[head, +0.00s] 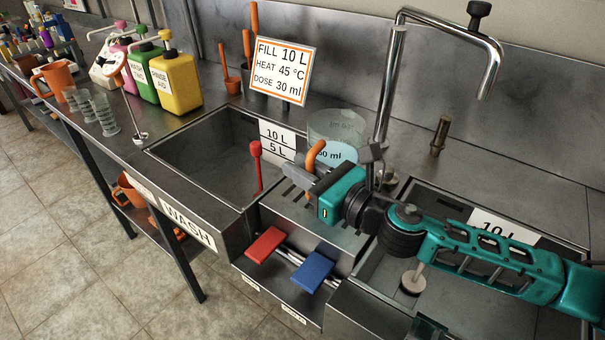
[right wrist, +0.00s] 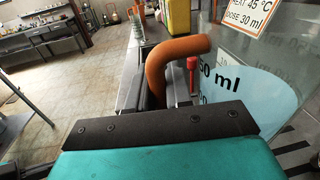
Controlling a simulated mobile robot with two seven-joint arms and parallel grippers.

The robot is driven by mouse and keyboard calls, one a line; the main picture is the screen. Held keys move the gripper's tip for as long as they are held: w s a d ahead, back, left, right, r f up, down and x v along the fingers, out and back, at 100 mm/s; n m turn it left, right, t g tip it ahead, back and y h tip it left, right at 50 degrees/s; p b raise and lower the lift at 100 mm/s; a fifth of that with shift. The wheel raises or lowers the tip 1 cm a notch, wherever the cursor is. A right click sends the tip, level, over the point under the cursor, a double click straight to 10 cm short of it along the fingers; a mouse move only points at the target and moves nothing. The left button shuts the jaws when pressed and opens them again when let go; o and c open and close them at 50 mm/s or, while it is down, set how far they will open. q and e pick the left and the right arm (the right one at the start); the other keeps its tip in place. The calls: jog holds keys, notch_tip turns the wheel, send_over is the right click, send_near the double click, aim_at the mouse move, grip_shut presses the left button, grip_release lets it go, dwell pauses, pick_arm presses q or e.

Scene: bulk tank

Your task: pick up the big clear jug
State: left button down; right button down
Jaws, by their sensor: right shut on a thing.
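My right gripper is shut on the orange handle. In the right wrist view the handle (right wrist: 170,62) rises between the dark fingers, and the jug (right wrist: 262,95) fills the right side. The gripper hides the jug's lower part, so I cannot tell whether its base touches the surface.
The wash sink (head: 205,150) is left of the jug, with a red lever (head: 256,165) close by. A tall tap (head: 386,80) stands just right. A sign (head: 282,70) leans behind. Red (head: 265,245) and blue (head: 312,272) pedals are below. Smaller clear jugs (head: 104,113) stand far left.

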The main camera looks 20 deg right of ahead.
notch_tip(320, 180, up, 16)
jog(key=p, duration=0.2)
jog(key=shift+p, duration=0.35)
dwell(0.3)
jog(key=shift+r, duration=0.15)
dwell(0.7)
